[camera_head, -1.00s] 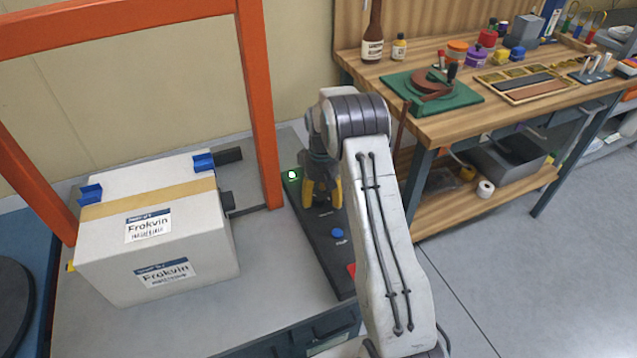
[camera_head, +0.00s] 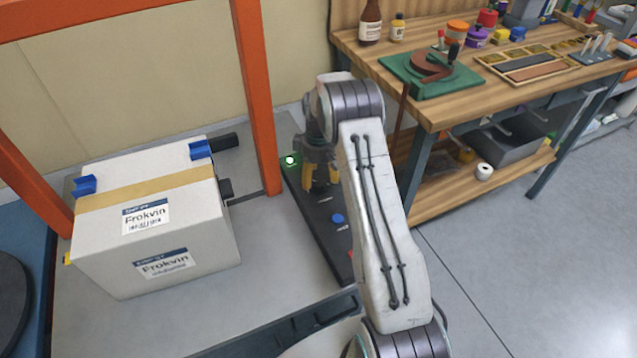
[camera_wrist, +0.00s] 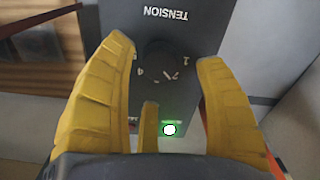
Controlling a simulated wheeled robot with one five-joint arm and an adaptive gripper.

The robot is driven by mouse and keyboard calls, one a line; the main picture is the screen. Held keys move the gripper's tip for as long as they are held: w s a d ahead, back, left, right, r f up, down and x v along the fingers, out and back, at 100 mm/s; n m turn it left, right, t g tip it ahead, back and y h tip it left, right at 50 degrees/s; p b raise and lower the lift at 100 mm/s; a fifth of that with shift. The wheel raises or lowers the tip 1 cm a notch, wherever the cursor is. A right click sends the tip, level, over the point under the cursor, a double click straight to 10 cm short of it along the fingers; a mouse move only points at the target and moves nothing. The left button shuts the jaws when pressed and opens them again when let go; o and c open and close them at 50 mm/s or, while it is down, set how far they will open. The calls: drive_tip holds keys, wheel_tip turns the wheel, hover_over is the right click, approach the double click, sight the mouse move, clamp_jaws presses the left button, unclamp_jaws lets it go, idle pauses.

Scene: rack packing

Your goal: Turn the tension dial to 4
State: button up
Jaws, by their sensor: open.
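The tension dial (camera_wrist: 160,57) is a round black knob on a dark control panel (camera_wrist: 165,18). The wrist view shows the word TENSION upside down beyond it, and small white numerals around its near side, a 4 at left among them. I cannot tell for certain where its pointer stands. My gripper (camera_wrist: 163,60) is open, with yellow fingers spread on either side of the dial and a third finger at the near side. Contact with the dial cannot be made out. In the head view, my gripper (camera_head: 321,180) points down over the panel's far end; the dial is hidden there.
A green-lit lamp (camera_head: 290,160) sits at the panel's far left, and a blue button (camera_head: 337,218) nearer. A white taped box (camera_head: 190,232) and an orange frame post (camera_head: 258,100) stand left. A wooden workbench (camera_head: 440,112) with tools stands right.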

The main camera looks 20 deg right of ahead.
sight(319, 183)
drive_tip(key=shift+f, duration=1.6)
drive_tip(key=shift+c, duration=0.2)
drive_tip(key=c, duration=1.2)
